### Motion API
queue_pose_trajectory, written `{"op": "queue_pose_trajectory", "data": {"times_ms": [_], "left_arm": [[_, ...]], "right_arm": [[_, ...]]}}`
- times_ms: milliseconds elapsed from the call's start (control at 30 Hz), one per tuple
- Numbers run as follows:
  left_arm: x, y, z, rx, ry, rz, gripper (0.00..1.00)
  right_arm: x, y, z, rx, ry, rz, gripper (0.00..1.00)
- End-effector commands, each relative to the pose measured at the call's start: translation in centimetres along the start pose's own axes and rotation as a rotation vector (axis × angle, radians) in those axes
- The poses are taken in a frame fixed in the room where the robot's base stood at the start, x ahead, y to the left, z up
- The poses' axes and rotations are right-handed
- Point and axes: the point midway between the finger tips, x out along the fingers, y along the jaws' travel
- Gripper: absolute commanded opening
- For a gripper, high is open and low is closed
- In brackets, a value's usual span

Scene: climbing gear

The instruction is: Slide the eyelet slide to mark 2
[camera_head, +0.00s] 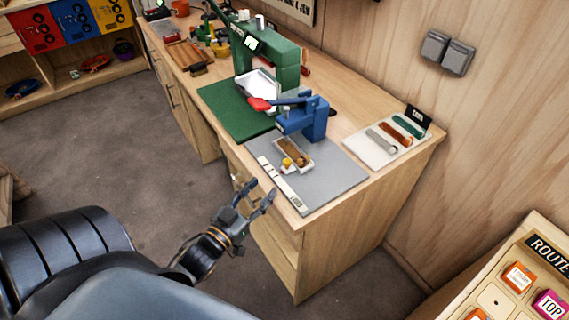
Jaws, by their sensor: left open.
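A small pale slide tray (306,166) with a brown piece and a yellow knob (287,162) sits on a grey mat (335,185), partly under a blue press (313,122) with a red-tipped lever. I take this to be the eyelet slide. A white strip with dark marks (282,185) runs along the mat's left edge; its numbers are too small to read. My left gripper (262,191) is open and empty, off the desk's front edge, left of and below the strip, apart from the slide. My right gripper is not in view.
A green mat (225,108) with a green press (279,62) and white tray lies behind. A white board (385,149) with coloured strips lies right of the grey mat. A route box (500,300) stands at the lower right. Floor is clear left of the desk.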

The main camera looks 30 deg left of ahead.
Motion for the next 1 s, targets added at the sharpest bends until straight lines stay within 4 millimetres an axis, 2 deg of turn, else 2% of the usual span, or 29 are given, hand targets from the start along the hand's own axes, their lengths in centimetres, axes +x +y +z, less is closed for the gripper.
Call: {"op": "queue_pose_trajectory", "data": {"times_ms": [100, 300, 500, 700, 967, 1000], "left_arm": [[2.7, 0.0, -0.4, 0.002, 0.004, 0.0, 0.44], [6.7, 0.0, -0.2, 0.001, 0.001, -0.001, 0.44], [9.6, 0.0, -0.1, -0.001, -0.001, -0.001, 0.44], [10.8, 0.0, 0.1, 0.0, -0.002, -0.001, 0.44], [10.9, 0.0, 0.1, 0.0, -0.003, 0.0, 0.44], [10.9, 0.0, 0.1, 0.0, -0.003, 0.0, 0.38]], "right_arm": [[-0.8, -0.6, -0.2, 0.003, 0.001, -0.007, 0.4], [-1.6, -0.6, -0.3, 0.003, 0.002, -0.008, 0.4], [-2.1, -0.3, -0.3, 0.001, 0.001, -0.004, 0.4], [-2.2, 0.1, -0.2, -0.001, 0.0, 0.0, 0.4], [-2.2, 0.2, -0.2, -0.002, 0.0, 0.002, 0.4], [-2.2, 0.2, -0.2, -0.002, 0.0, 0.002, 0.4]]}}
